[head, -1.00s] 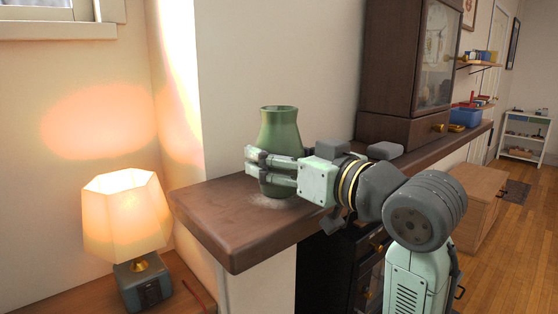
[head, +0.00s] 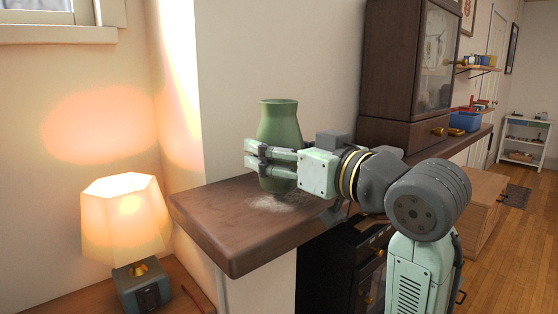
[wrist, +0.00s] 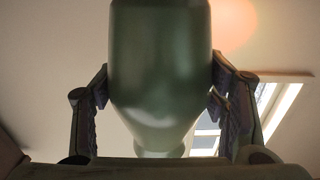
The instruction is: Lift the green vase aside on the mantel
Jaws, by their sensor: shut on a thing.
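The green vase (head: 279,122) is upright just above the left end of the brown wooden mantel (head: 225,228) in the head view. My gripper (head: 262,163) reaches in from the right and is shut around the vase's lower body. In the wrist view the vase (wrist: 160,70) fills the middle, with a gripper finger pressed on each side. A pale dusty patch (head: 270,204) shows on the mantel below the vase. The fingers hide part of the vase's lower body.
A lit lamp (head: 125,215) stands at the lower left, below the mantel. A dark cabinet (head: 395,75) with a glass door stands on the mantel to the right. A blue bin (head: 464,121) is farther along. The mantel's front left is bare.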

